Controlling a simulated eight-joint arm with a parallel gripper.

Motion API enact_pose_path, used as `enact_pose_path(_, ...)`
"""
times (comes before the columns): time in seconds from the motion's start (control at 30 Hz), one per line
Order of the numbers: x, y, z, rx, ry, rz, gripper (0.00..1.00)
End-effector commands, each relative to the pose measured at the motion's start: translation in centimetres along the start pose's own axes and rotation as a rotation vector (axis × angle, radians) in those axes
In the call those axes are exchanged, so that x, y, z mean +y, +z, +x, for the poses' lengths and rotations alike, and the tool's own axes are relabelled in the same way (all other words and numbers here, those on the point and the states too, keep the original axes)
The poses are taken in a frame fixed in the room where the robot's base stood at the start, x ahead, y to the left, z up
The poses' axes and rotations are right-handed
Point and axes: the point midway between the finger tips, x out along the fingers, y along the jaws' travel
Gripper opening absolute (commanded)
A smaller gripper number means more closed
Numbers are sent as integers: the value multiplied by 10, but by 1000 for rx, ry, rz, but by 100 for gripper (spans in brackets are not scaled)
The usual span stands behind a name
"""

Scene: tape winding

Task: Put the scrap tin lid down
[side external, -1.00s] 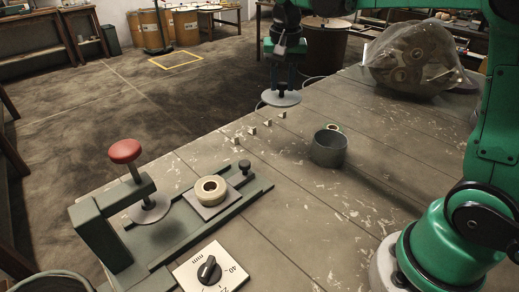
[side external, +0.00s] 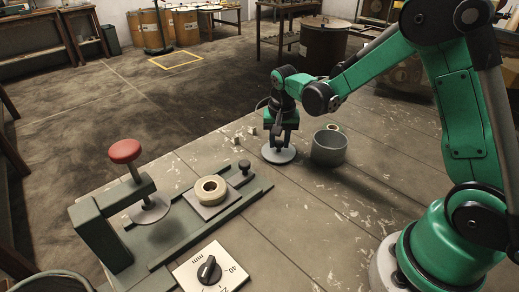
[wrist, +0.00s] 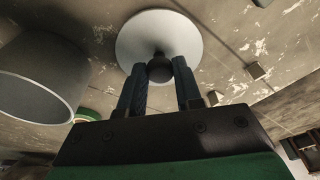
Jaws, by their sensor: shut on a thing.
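The scrap tin lid is a pale grey disc (side external: 278,155) with a dark knob, beside the grey tin. My gripper (side external: 281,143) is shut on the lid's knob, directly above it. In the wrist view my gripper (wrist: 160,75) has its two blue fingers around the dark knob, with the lid (wrist: 145,38) beyond them. The lid looks level and at or very close to the bench top; I cannot tell whether it touches. The open grey scrap tin (side external: 329,148) stands just right of the lid and also shows in the wrist view (wrist: 40,85).
A winding fixture with a red knob (side external: 125,151) and a tape roll (side external: 210,190) stands at the front left. A dial plate (side external: 212,270) lies in front. Small pale blocks (side external: 252,130) sit close behind the lid.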

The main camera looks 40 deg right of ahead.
Motion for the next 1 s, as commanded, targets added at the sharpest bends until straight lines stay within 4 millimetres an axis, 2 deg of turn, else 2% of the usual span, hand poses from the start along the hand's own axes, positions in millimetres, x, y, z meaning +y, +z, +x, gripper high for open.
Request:
enact_pose_path(0.27, 0, 0, 3, 0, 0, 0, 0)
enact_pose_path(0.3, 0, 0, 3, 0, 0, 0, 41)
enact_pose_path(0.37, 0, 0, 2, 0, 0, 0, 58)
enact_pose_path(0.4, 0, 0, 2, 0, 0, 0, 61)
enact_pose_path(0.77, 0, 0, -2, 0, 0, 0, 61)
enact_pose_path(0.87, 0, 0, -13, 0, 0, 0, 61)
enact_pose_path(1.0, 0, 0, -38, 0, 0, 0, 61)
